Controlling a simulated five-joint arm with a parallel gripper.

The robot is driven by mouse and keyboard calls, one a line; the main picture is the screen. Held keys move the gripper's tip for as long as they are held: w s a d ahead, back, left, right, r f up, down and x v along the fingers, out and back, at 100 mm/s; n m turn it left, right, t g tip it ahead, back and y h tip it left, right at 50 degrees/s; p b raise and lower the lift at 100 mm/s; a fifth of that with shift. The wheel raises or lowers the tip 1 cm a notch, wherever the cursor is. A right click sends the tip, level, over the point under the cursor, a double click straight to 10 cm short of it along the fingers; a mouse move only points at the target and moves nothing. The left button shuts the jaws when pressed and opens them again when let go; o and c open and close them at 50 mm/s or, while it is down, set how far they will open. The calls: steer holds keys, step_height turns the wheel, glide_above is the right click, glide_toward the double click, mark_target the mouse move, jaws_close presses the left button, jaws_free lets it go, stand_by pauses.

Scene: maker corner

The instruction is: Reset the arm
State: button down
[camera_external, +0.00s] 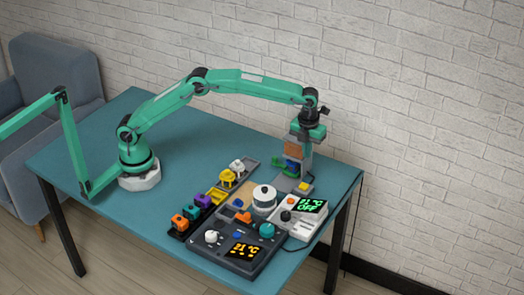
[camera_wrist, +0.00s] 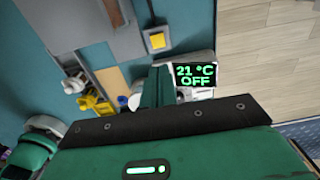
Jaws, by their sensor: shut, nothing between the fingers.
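My gripper (camera_external: 308,132) is at the end of my green arm, which reaches from its base at the left of the blue table (camera_external: 90,160) across to the right side. In the external view it is beside the upper part of a grey stand (camera_external: 305,160), and whether they touch cannot be told. In the wrist view the green fingers of my gripper (camera_wrist: 160,72) are together with nothing held between them. They hide part of what lies below.
A white unit with a green "21 °C OFF" display (camera_external: 311,206) stands near the right table edge, in front of the stand. A dark control panel (camera_external: 220,245), a white round pot (camera_external: 264,197) and a rail of coloured blocks (camera_external: 203,201) are nearby. The table's left part is mostly clear.

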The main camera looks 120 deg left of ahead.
stand_by(0.3)
steer(key=s+d+r+n+t, duration=0.3)
steer(key=s+d+r+n, duration=0.5)
steer(key=s+d+r, duration=0.6)
steer(key=s+d+f+n, duration=0.2)
steer(key=s+d+n, duration=0.1)
steer(key=s, duration=0.3)
steer(key=s+d+f+n+t, duration=0.1)
steer(key=s+d+f+n, duration=0.1)
steer(key=s, duration=0.5)
steer(key=s+d+f+n+t, duration=0.1)
steer(key=s+d+n, duration=0.4)
steer(key=s, duration=0.1)
steer(key=shift+s+d+f, duration=0.3)
steer(key=shift+d+f, duration=0.1)
